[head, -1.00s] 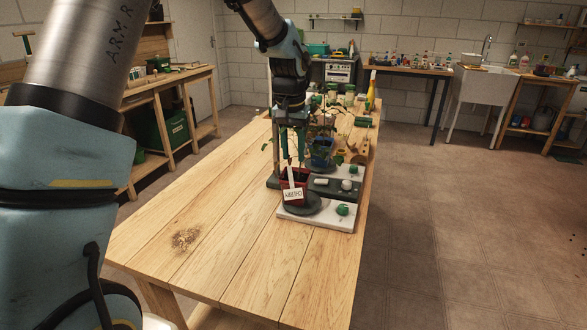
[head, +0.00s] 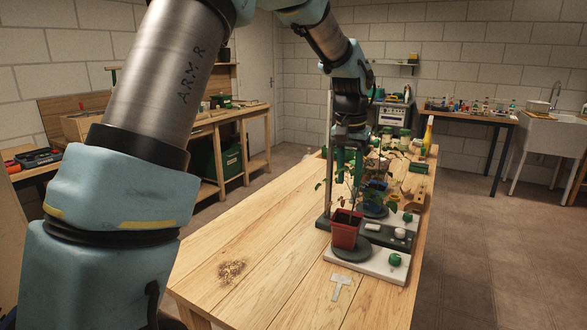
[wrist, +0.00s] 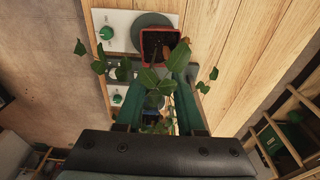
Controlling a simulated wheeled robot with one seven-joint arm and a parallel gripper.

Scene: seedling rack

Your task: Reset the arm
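My gripper (head: 346,178) hangs over the near end of the long wooden table (head: 250,235), above a seedling in a red pot (head: 346,229). In the wrist view its two green fingers (wrist: 157,92) are apart, with leaves showing between them and no pot or label held. The red pot (wrist: 150,46) stands upright on a dark round plate on a white base (head: 370,266) with a green knob. A pale T-shaped label (head: 341,287) lies on the table in front of that base. Whether leaves touch the fingers, I cannot tell.
A grey upright post (head: 328,150) is close left of my gripper. A yellow bottle (head: 427,137) and jars are farther back.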

